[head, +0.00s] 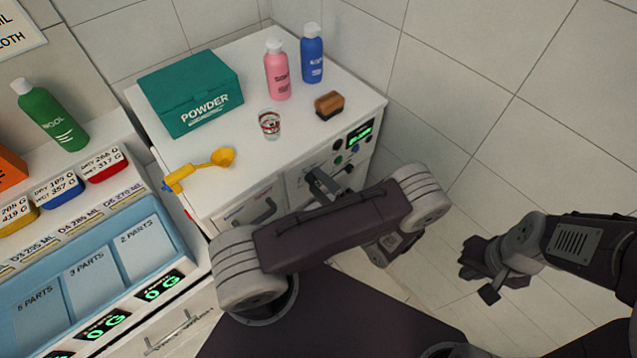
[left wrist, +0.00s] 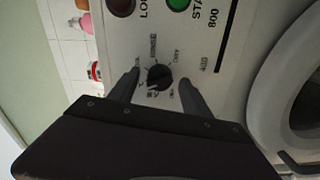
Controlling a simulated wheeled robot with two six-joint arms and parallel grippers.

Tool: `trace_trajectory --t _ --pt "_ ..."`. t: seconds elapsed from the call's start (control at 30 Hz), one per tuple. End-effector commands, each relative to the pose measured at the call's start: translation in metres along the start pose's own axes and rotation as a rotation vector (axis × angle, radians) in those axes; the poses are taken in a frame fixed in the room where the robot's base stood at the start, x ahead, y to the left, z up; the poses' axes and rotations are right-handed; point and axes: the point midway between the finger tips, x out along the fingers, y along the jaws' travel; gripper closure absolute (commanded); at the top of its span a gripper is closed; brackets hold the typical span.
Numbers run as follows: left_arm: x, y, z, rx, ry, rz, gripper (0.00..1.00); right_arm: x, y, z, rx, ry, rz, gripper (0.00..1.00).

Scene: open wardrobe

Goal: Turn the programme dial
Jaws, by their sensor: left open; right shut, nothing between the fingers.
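The programme dial (left wrist: 158,77) is a round black knob with printed labels around it on the white machine's front panel (left wrist: 215,50). In the left wrist view my left gripper (left wrist: 160,80) is open, one finger on each side of the dial. I cannot tell whether the fingers touch it. In the head view my left gripper (head: 322,184) is at the machine's front, and I cannot make out the dial there. My right gripper (head: 481,272) is shut and empty, off to the right over the floor.
A green button (left wrist: 178,4), a dark red button (left wrist: 121,6) and the round door (left wrist: 290,100) are near the dial.

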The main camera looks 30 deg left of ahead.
Motion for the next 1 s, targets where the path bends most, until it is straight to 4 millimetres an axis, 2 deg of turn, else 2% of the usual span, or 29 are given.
trace_trajectory --t 0.3,0.4,0.57,1.0 --pt "-0.065 -0.004 0.002 -0.003 -0.007 -0.001 0.43 0.023 0.001 0.002 0.000 0.000 0.000 1.00" --pt "-0.080 -0.003 0.002 -0.002 -0.004 0.000 0.43 0.026 0.001 0.003 0.000 0.000 0.000 1.00" --pt "-0.089 -0.001 0.001 -0.001 -0.001 -0.001 0.43 0.027 0.001 0.003 0.000 0.000 0.000 1.00" --pt "-0.088 0.000 0.001 0.000 -0.001 0.000 0.43 0.026 0.001 0.003 0.000 0.000 0.000 1.00"
